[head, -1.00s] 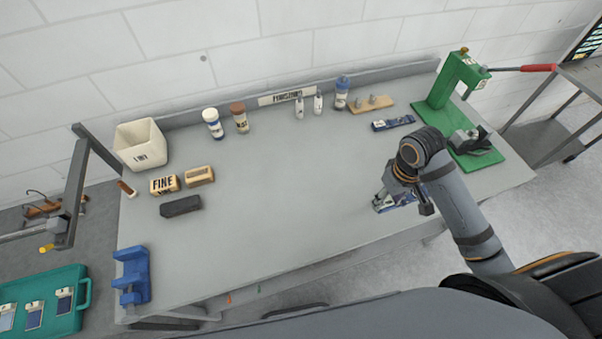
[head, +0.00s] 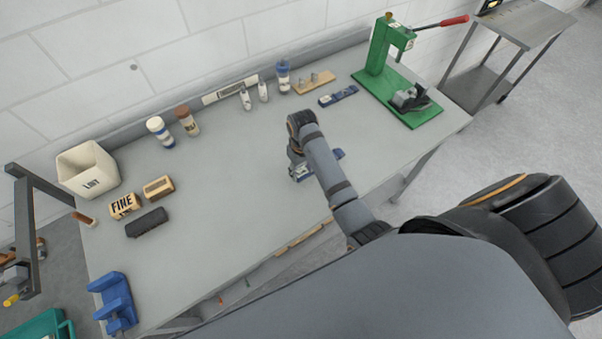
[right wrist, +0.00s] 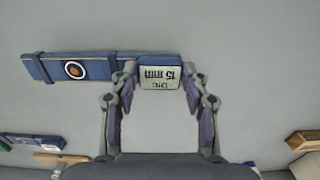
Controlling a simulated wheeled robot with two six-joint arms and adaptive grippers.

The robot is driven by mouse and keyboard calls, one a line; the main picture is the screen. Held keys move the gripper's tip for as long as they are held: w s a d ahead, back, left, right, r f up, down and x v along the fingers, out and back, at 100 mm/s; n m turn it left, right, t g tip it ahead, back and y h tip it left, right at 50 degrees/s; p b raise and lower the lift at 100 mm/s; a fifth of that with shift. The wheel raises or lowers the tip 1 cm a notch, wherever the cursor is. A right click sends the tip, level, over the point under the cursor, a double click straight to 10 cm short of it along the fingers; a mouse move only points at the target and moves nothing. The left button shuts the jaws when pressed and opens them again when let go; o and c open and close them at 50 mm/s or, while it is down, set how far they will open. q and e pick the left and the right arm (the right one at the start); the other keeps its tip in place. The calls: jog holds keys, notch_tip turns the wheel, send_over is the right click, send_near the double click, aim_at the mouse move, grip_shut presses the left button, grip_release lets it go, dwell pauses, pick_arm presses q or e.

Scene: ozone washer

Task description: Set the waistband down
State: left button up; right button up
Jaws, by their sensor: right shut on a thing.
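The waistband (right wrist: 72,69) is a long dark blue strip with a round copper-and-white button and two darker loops. In the right wrist view it runs left from between my fingers. My right gripper (right wrist: 161,84) is shut on that tagged end, one finger on each side. In the head view my right gripper (head: 298,160) is over the bench's front half, and the strip partly shows under it (head: 338,155). I cannot tell whether the strip touches the bench. My left gripper is not in view.
A green press (head: 385,65) with a red handle stands at the bench's right end. A similar blue strip (head: 338,96) lies behind my gripper. Bottles, sanding blocks, a white bin (head: 88,170) and a blue holder (head: 114,302) line the back and left. The bench middle (head: 225,185) is clear.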

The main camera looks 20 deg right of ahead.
aim_at(301, 172)
notch_tip(301, 172, down, 2)
jog(key=shift+w+a+f+p, duration=0.1)
jog(key=shift+a+f+p, duration=0.05)
jog(key=shift+f+p, duration=0.15)
jog(key=shift+f, duration=0.35)
jog(key=o, duration=1.2)
jog(key=shift+f, duration=0.1)
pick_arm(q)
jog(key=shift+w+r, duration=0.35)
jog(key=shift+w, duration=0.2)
